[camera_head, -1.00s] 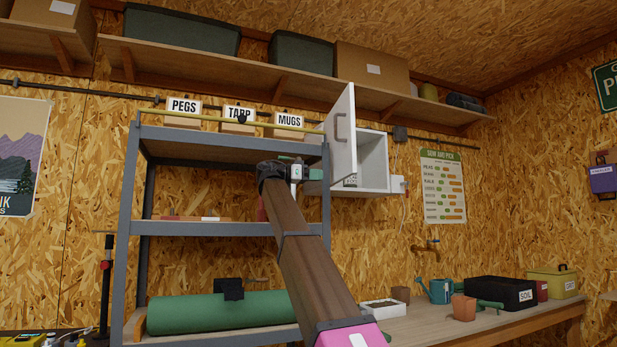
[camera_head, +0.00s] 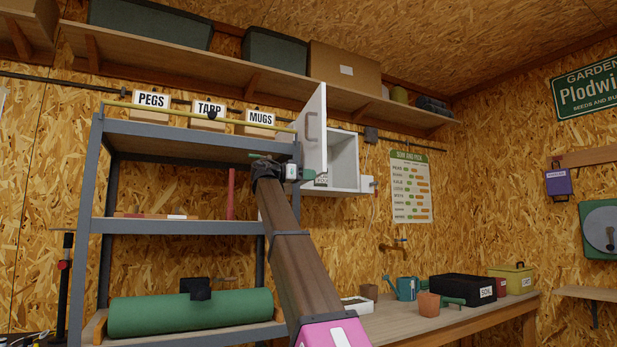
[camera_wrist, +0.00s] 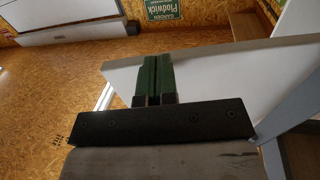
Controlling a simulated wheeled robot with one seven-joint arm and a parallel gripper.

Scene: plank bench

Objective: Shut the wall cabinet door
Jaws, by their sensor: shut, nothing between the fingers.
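The white wall cabinet (camera_head: 344,160) hangs on the board wall right of the shelf rack in the head view. Its door (camera_head: 315,112) stands open, swung out toward me, with a grey handle (camera_head: 311,128) on the face I see. My gripper (camera_head: 311,174) is at the door's lower edge, with its fingers pointing right. In the wrist view the green fingers (camera_wrist: 153,80) are together and empty. They overlap a pale panel (camera_wrist: 215,75), which looks like the door. I cannot tell whether they touch it.
The grey metal rack (camera_head: 88,190) stands close left of the door, with labelled boxes (camera_head: 208,112) on top. A long shelf (camera_head: 200,62) runs above. A workbench (camera_head: 430,325) below holds a watering can (camera_head: 404,288) and a black soil box (camera_head: 462,288).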

